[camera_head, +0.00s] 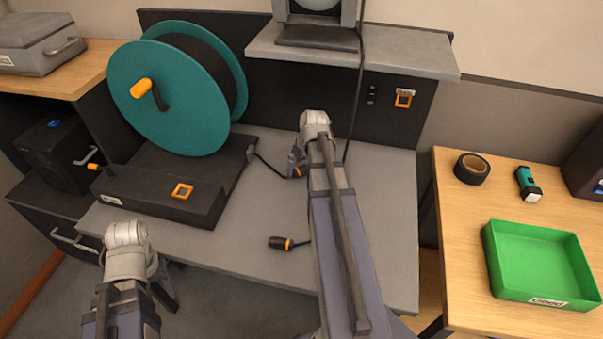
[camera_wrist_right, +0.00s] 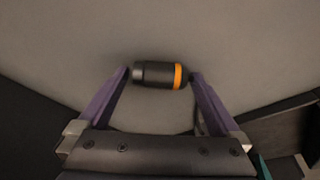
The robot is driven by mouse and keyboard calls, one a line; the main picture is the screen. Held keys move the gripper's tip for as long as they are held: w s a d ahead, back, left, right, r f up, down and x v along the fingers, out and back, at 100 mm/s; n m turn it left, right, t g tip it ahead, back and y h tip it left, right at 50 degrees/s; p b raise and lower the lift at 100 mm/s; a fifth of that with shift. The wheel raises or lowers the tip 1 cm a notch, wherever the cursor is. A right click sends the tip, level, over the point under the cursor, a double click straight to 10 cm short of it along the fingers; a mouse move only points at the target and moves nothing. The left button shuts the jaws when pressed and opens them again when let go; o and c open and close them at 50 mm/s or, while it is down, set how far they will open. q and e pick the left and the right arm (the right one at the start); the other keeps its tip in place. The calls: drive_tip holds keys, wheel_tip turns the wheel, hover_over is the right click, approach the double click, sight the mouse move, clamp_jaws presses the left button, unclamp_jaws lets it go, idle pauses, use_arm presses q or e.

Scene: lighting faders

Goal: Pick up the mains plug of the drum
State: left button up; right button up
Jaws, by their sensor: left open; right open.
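The drum (camera_head: 170,95) is a teal reel on a black base, standing on the grey bench. A thin dark cable runs from its base to a black plug with an orange band (camera_head: 297,172), partly hidden by my right arm. In the right wrist view the plug (camera_wrist_right: 158,75) lies across the gap between the fingertips, orange band at the right finger. My right gripper (camera_head: 296,160) is open around it; finger contact cannot be told. My left gripper (camera_head: 167,285) is open, low by the bench's front edge, mostly hidden by its wrist.
Another black connector with an orange ring (camera_head: 283,243) lies on the bench, its cable passing behind my right arm. A dark panel with an orange-framed socket (camera_head: 403,98) stands at the back. A green tray (camera_head: 540,262), tape roll (camera_head: 472,168) and torch (camera_head: 528,184) sit on the right table.

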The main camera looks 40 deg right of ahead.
sight(302, 167)
drive_tip(key=c, duration=1.4)
drive_tip(key=shift+o, duration=0.2)
drive_tip(key=shift+r, duration=0.15)
wheel_tip(302, 167, up, 10)
drive_tip(key=p, duration=1)
